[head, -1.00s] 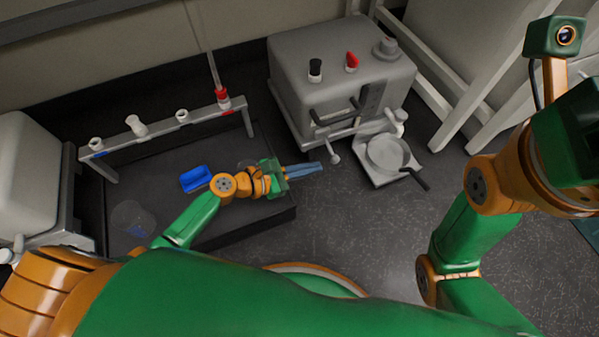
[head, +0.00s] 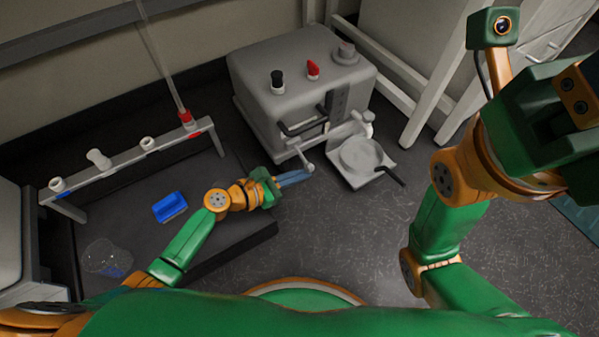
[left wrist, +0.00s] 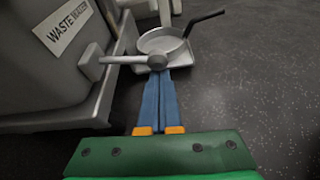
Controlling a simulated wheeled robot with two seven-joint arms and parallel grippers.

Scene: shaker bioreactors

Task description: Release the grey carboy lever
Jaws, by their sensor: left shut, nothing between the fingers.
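The grey carboy (head: 300,75) is a box with a black cap and a red cap on top, and it shows at the upper left in the left wrist view (left wrist: 50,70). Its grey lever (head: 307,166) sticks out low at the front and ends in a round knob. In the left wrist view the lever (left wrist: 124,60) runs across the fingertips, with its knob just beyond or over them. My left gripper (head: 307,175) is shut and empty, its blue fingers close to the knob; I cannot tell whether they touch. My right arm is at the right, its fingers out of frame.
A pan with a black handle (head: 362,156) sits on a small white platform beside the carboy. A rack (head: 120,165) with several white fittings and one red one stands left. A blue block (head: 170,207) lies on the dark platform. Open floor lies right of my left gripper.

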